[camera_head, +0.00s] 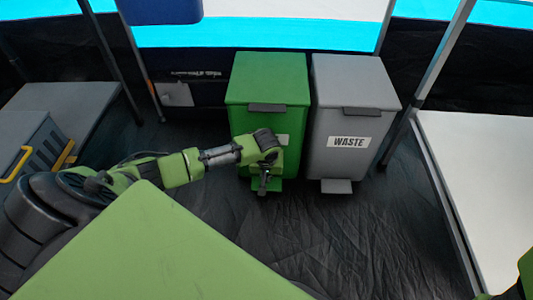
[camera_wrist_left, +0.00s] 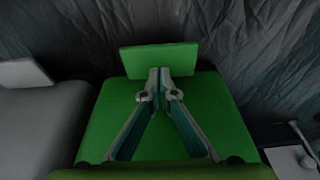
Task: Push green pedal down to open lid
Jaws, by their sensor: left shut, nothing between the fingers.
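The green bin (camera_head: 268,80) stands on the dark floor with its lid shut. Its green pedal (camera_head: 276,186) sticks out at the foot of its front and is partly hidden by my left gripper (camera_head: 263,188). In the left wrist view the pedal (camera_wrist_left: 160,57) is a flat green plate beyond the fingertips. My left gripper (camera_wrist_left: 160,74) is shut and empty, and points down in front of the bin. Its tips overlap the pedal's near edge in that view; I cannot tell whether they touch it. My right gripper is not in view.
A grey bin (camera_head: 352,85) labelled WASTE, with a grey pedal (camera_head: 337,186), stands close on the right. A white table (camera_head: 480,190) is at the far right. A grey crate with a yellow handle (camera_head: 16,163) is at the left. The floor before the bins is clear.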

